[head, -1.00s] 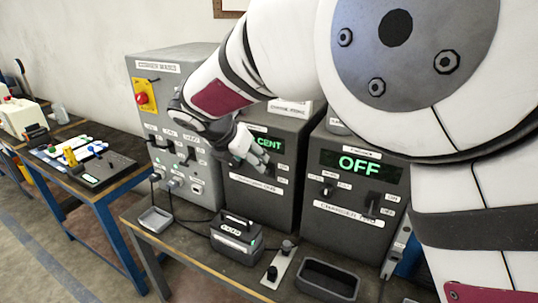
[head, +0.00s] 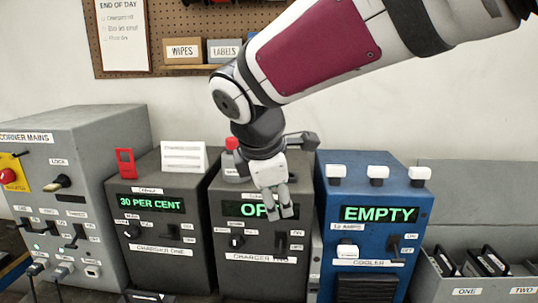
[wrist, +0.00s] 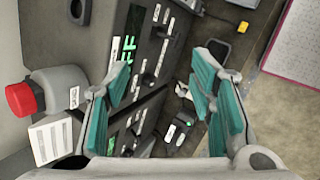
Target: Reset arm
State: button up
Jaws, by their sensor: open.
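My gripper (head: 282,208) is open and empty. It hangs fingers down in front of the upper face of charger two (head: 229,271), hiding part of its green display. In the wrist view my gripper (wrist: 168,88) shows its two teal-padded fingers spread apart, with nothing between them. Charger two's display (wrist: 127,50) shows there partly, with the letters FF legible. My arm comes in from the upper right in the head view. I cannot tell whether the fingers touch the charger.
Charger one (head: 150,275) reads 30 PER CENT. The blue cooler (head: 375,255) reads EMPTY. The grey corner mains cabinet (head: 75,150) stands left. A red-capped bottle (wrist: 30,98) stands near my gripper. A pegboard (head: 172,22) hangs behind. Slotted bins (head: 480,293) are at right.

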jog(key=s+d+m, duration=1.1)
jog(key=d, duration=0.3)
jog(key=s+d+f+m+y, duration=0.1)
jog(key=s+d+m, duration=0.1)
jog(key=s+m, duration=0.2)
jog(key=s+d+f+m, duration=0.1)
jog(key=s+d+m, duration=0.1)
jog(key=s+m, duration=0.3)
jog(key=shift+s+f+y, duration=0.35)
jog(key=shift+s+y, duration=0.05)
jog(key=shift+s, duration=0.25)
